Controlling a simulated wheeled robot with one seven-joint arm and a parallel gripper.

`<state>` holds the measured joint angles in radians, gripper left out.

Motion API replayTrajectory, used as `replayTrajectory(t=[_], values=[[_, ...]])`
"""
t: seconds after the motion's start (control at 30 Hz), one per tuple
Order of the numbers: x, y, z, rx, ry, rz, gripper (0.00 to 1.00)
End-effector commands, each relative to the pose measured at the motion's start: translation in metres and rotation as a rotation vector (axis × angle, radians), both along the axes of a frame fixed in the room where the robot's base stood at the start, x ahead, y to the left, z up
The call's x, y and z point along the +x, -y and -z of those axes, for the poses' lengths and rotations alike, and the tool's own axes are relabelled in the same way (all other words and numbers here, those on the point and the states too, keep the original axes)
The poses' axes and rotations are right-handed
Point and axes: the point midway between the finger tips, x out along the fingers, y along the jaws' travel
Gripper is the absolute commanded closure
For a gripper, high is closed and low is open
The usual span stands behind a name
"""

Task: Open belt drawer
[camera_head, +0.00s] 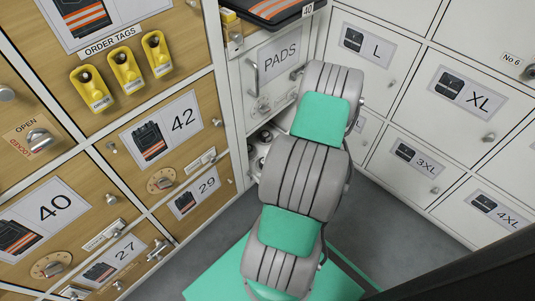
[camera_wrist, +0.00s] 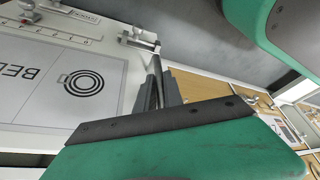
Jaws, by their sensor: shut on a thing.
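The belt drawer's white front (camera_wrist: 30,55) fills the left of the wrist view, with a label showing a coiled-belt picture and the letters "BE", cut off by the frame edge. Its metal bar handle (camera_wrist: 156,66) stands out from the front. My gripper (camera_wrist: 159,92) has its dark fingers closed around the handle's lower part. A dark-edged green part of my own arm covers the bottom of the view. I cannot tell how far the drawer stands out.
Wooden numbered doors (camera_head: 160,130) line the left, white size lockers (camera_head: 470,95) the right. Grey floor (camera_head: 205,245) shows beside my base.

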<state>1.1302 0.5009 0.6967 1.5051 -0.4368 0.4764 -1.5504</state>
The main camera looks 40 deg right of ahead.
Motion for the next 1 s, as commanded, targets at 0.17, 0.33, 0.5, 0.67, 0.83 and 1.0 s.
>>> replayTrajectory(t=[0.17,0.33,0.5,0.67,0.83,1.0], values=[[-0.052,0.002,-0.003,0.003,-0.002,0.008,1.00],[-0.099,0.003,-0.002,0.003,-0.001,0.007,1.00],[-0.145,0.003,-0.001,0.003,-0.001,0.007,1.00],[-0.180,0.005,-0.001,0.002,0.000,0.005,1.00],[-0.206,0.005,0.000,0.002,0.000,0.002,1.00],[-0.221,0.005,0.000,0.002,0.000,0.001,1.00]])
